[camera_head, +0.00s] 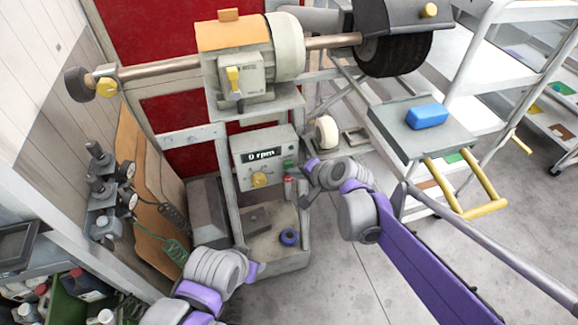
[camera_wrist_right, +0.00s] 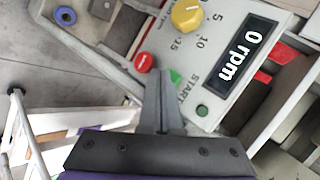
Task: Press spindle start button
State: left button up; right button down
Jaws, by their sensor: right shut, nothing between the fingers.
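The grey control panel (camera_head: 239,161) shows a "0 rpm" display (camera_head: 260,155) and a yellow knob (camera_head: 259,180). In the right wrist view a bright green patch (camera_wrist_right: 176,77), which looks like the start button, sits beside the START lettering and is partly hidden by my fingertips. A small dark green round part (camera_wrist_right: 202,110) and a red button (camera_wrist_right: 144,63) are nearby. My right gripper (camera_wrist_right: 166,76) is shut and empty, its tips in front of the panel's button side; contact cannot be told. My left gripper (camera_head: 254,270) is low at the front, its fingers unclear.
The buffing machine (camera_head: 222,38) with its shaft and dark wheel (camera_head: 392,55) stands above the panel. A tray with a blue block (camera_head: 427,117) and yellow handles is at the right. A blue ring (camera_head: 289,237) lies on the lower shelf. Open floor lies at the right front.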

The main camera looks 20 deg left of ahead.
jog(key=shift+w+a, duration=0.2)
jog(key=shift+w, duration=0.15)
dwell(0.5)
dwell(0.3)
jog(key=shift+s+d, duration=0.45)
jog(key=shift+s, duration=0.25)
jog(key=shift+s+d, duration=0.7)
jog(key=shift+s, duration=0.35)
jog(key=shift+s+d, duration=0.7)
jog(key=shift+s, duration=0.3)
jog(key=s+d+r+n+h+p, duration=0.1)
jog(key=s+d+h+p, duration=0.1)
jog(key=s+d, duration=0.4)
jog(key=s+d+n+h+p, duration=0.1)
jog(key=s+d+h, duration=0.2)
jog(key=s+d, duration=0.4)
jog(key=s+d+r+n+h+p, duration=0.1)
jog(key=s+d, duration=0.5)
jog(key=d, duration=0.9)
jog(key=shift+s+d+r+n+h+p, duration=0.15)
jog(key=shift+d+r+n+h+p, duration=0.2)
jog(key=shift+n+h+p, duration=0.45)
